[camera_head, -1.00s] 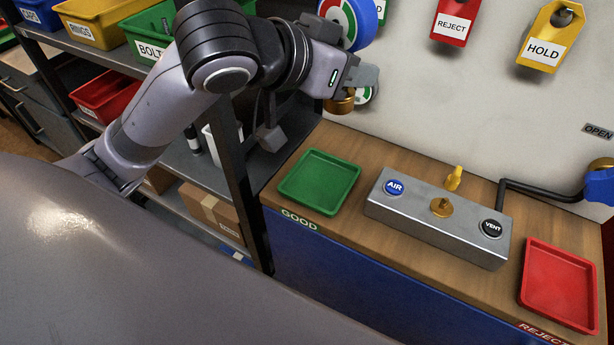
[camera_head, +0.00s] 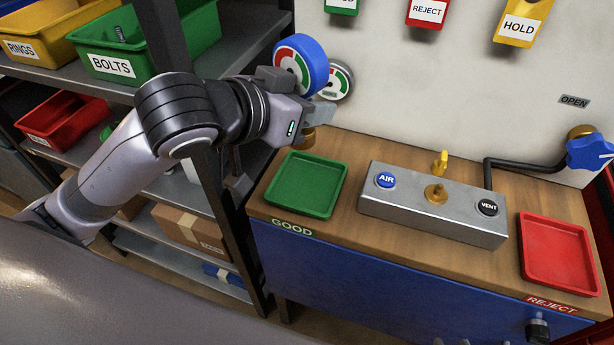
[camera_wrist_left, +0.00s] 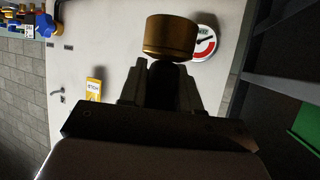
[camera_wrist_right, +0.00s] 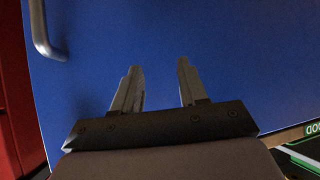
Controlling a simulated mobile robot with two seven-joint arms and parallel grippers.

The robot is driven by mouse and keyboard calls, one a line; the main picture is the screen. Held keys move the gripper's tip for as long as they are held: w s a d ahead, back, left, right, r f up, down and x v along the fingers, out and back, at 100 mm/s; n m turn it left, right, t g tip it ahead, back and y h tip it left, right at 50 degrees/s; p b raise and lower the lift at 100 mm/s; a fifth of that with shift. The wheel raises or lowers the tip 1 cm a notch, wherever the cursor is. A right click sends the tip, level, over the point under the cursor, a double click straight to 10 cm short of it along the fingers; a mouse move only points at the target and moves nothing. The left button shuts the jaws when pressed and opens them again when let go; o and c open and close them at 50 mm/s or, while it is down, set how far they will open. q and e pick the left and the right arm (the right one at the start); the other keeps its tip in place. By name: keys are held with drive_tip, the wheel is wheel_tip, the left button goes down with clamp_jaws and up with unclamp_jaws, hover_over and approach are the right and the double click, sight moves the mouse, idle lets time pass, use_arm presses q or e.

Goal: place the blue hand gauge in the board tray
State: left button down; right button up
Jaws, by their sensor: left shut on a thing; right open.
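My left gripper (camera_head: 322,110) is shut on the blue hand gauge (camera_head: 316,62), above the bench. The gauge has a blue round case and a red, green and white dial. A brass fitting (camera_head: 307,137) shows below the fingers; a brass end also shows in the left wrist view (camera_wrist_left: 170,37). The green tray (camera_head: 305,208) marked GOOD lies below the gauge, empty. The red tray (camera_head: 557,278) at the REJECT label lies at the right, also empty. My right gripper (camera_wrist_right: 160,82) is open and empty, facing a blue panel; it is outside the head view.
A metal block (camera_head: 430,212) with AIR and VENT buttons stands between the trays. A round gauge (camera_head: 342,82) is on the wall behind the held one. A shelf rack with bins (camera_head: 145,50) stands at left. A blue valve handle (camera_head: 588,152) is at right.

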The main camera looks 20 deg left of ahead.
use_arm(q)
wheel_tip(320, 180, down, 13)
drive_tip(key=b, duration=0.2)
drive_tip(key=shift+b, duration=0.35)
drive_tip(key=shift+f, duration=0.2)
drive_tip(key=c, duration=0.8)
unclamp_jaws()
drive_tip(key=shift+f, duration=0.2)
drive_tip(key=shift+r, duration=0.2)
drive_tip(key=v, duration=0.6)
drive_tip(key=shift+p+v, duration=3.05)
drive_tip(key=shift+p, duration=1.55)
